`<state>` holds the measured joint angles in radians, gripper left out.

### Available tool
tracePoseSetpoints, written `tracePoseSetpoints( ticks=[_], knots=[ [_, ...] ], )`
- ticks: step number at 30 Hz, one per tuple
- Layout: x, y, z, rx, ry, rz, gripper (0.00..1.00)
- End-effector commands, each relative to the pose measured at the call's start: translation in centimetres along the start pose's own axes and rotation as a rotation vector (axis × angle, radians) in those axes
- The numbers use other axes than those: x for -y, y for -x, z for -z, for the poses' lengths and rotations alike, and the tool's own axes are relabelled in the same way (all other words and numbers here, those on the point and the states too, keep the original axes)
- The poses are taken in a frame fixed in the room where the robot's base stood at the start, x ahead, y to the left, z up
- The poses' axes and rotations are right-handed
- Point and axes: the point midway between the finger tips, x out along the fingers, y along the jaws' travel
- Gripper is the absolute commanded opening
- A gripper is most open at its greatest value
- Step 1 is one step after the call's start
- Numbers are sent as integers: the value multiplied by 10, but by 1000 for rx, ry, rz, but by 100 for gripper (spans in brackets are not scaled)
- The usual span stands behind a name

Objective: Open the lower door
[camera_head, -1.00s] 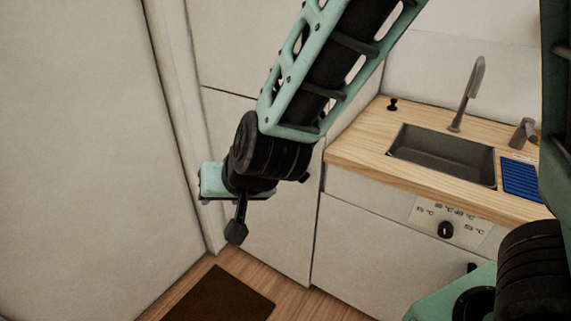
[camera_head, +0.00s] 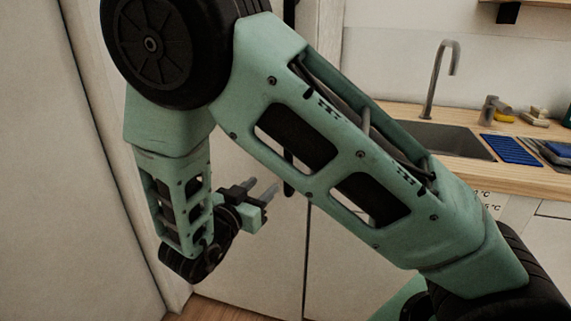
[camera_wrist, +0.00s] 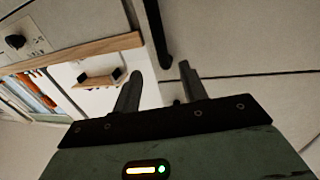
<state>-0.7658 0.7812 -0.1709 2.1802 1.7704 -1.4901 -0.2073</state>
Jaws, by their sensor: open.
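The lower door (camera_head: 255,265) is the pale lower panel of the tall cabinet left of the sink unit, and it looks shut. Its dark upright bar handle (camera_head: 289,175) shows partly behind my arm. In the wrist view the handle (camera_wrist: 157,35) is a black bar on the door face (camera_wrist: 230,35), with the door seam below it in the picture. My gripper (camera_head: 264,193) is open and empty, a little left of the handle in the head view. In the wrist view the handle appears beyond the fingertips (camera_wrist: 160,82), between them in the picture, apparently not touching.
The wooden counter (camera_head: 465,170) with a sink (camera_head: 440,138) and tap (camera_head: 440,80) is at right. A blue rack (camera_head: 512,149) lies on it. A pale wall (camera_head: 40,170) stands close on the left. The upper door (camera_wrist: 275,130) adjoins the lower one.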

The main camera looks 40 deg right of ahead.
Motion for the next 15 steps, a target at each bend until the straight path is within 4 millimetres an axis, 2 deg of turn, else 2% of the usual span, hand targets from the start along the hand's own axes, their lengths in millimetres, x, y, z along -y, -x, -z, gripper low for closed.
tracePoseSetpoints(
  ticks=[3, 15],
  knots=[
    [-1, -26, 0, -1, 1, -3, 43],
    [0, -108, 0, 0, 0, -2, 43]
  ],
)
